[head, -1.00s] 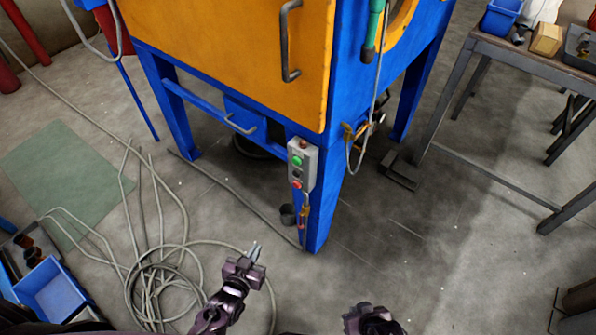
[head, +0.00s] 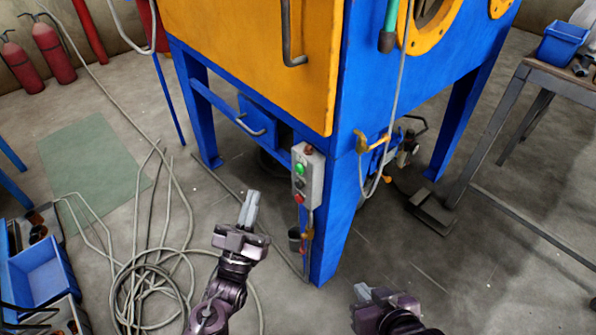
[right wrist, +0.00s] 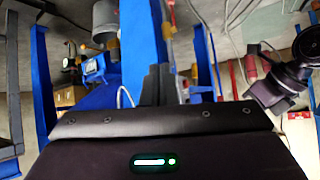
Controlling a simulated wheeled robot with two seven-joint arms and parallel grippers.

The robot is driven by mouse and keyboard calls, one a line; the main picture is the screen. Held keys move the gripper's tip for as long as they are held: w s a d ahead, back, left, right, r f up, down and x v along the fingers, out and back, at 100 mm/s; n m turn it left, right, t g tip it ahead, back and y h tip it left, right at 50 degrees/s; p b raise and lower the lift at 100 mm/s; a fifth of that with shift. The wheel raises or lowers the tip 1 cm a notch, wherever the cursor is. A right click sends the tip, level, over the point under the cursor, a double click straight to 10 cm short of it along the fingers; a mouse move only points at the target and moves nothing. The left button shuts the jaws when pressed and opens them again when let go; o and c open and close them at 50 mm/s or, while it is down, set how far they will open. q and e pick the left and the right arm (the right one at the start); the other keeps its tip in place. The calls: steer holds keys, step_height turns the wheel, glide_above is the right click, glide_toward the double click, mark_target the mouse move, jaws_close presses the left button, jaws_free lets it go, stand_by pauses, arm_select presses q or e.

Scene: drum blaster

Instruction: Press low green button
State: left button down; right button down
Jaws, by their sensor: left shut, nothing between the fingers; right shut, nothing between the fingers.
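The green button (head: 300,168) is on a grey control box (head: 308,178) fixed to the front blue leg of the blue and orange blasting cabinet. A dark button lies just below it and a red button (head: 299,198) at the bottom of the box. My left gripper (head: 249,208) is shut and empty, pointing up, left of and below the box, apart from it. My right gripper (head: 362,293) is shut and empty, low and to the right of the leg. In the right wrist view its fingers (right wrist: 158,84) show in front of a blue leg.
Coiled grey hose (head: 150,285) lies on the floor at left. A blue bin (head: 42,268) stands at far left and a workbench (head: 545,72) at right. A foot pedal (head: 432,212) sits on the floor right of the leg.

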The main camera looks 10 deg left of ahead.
mark_target(299, 169)
steer(key=shift+w+r, duration=0.1)
